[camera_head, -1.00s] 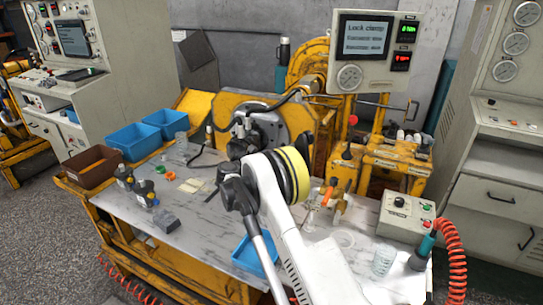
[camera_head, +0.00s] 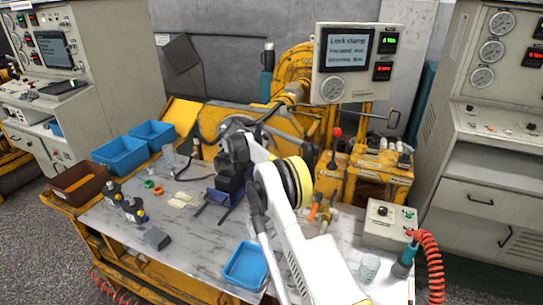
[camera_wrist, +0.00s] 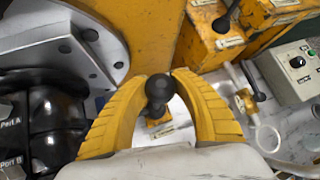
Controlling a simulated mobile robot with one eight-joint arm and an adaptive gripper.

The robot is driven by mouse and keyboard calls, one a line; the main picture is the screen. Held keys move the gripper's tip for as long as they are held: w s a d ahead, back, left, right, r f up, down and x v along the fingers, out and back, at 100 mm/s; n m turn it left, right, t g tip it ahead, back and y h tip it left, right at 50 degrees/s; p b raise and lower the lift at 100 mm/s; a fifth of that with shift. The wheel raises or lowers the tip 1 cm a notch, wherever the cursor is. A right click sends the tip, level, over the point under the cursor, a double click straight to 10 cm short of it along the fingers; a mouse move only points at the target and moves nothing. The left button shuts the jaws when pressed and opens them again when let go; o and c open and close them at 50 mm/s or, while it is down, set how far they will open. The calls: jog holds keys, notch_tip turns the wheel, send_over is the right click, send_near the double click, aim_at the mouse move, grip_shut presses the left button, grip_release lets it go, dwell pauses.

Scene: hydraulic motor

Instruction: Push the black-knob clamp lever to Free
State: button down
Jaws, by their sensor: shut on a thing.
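The black ball knob (camera_wrist: 158,88) of the clamp lever sits between the two yellow fingers of my gripper (camera_wrist: 158,84) in the wrist view. The fingers are shut on it, one curved pad on each side. The lever below the knob is mostly hidden, so its angle and any Free mark cannot be told. In the head view my white arm with its yellow band reaches over the bench, and the fingers and knob cannot be made out there. The screen (camera_head: 348,48) on the bench shows a heading that reads Lock clamp.
A black motor body (camera_wrist: 50,115) labelled Port A and Port B lies close left of my gripper. A round grey flange (camera_wrist: 70,45) is at upper left. A control box (camera_head: 390,225), a blue tray (camera_head: 246,263) and a glass (camera_head: 369,267) stand on the bench (camera_head: 190,265).

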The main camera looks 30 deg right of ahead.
jog(key=shift+w+r, duration=0.1)
jog(key=shift+w, duration=0.1)
jog(key=c, duration=1)
grip_release()
jog(key=shift+a, duration=0.2)
jog(key=shift+o, duration=0.2)
jog(key=shift+d, duration=0.1)
jog(key=shift+s, duration=0.1)
jog(key=v, duration=1.2)
